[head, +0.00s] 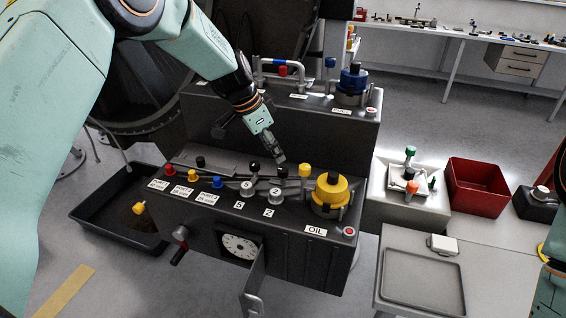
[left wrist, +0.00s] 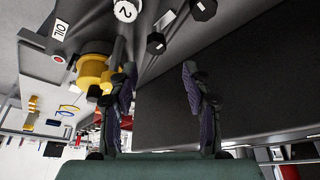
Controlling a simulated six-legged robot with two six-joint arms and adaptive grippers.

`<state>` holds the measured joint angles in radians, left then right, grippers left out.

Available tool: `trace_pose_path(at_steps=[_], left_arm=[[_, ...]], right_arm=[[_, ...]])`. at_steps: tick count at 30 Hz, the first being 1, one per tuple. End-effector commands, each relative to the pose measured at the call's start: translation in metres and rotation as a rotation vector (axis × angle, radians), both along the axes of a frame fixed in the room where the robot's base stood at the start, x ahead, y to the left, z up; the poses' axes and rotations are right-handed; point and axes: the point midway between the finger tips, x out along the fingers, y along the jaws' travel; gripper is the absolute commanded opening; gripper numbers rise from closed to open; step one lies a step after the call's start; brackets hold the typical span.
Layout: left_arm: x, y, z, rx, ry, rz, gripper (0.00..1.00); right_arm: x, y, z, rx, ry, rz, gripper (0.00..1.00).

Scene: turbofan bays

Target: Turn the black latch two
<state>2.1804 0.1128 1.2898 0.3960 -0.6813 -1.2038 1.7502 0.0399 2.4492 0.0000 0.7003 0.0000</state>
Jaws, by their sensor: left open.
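The black latch two (head: 282,172) is a black knob on the top of the dark console, behind the round dial marked 2 (head: 275,194). In the left wrist view, a black hex-shaped knob (left wrist: 155,43) shows near the dial marked 2 (left wrist: 125,10). My left gripper (head: 279,157) is just above and behind the latch, pointing down. In the left wrist view its two fingers (left wrist: 160,78) are apart with nothing between them, and the knob lies beyond the tips. Another black knob (head: 254,167) stands to the left. My right gripper is out of view.
A yellow oil cap (head: 331,190) and a small yellow knob (head: 305,170) stand to the right of the latch. Red, yellow and blue port plugs (head: 217,182) line the left. A raised rear block (head: 330,125) stands behind. A red bin (head: 477,187) is at right.

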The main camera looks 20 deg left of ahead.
Motion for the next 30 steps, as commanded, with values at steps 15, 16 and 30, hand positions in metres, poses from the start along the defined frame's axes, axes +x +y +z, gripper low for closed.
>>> trace_pose_path(at_steps=[15, 16, 30], left_arm=[[0.015, -0.018, -0.062, 0.001, 0.002, 0.000, 0.49], [0.015, -0.019, -0.063, 0.001, 0.002, 0.000, 0.49], [0.018, -0.020, -0.065, 0.001, 0.002, 0.000, 0.35]], right_arm=[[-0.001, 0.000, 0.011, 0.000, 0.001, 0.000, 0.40], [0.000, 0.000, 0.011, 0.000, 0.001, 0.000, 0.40], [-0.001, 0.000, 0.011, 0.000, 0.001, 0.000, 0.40]])
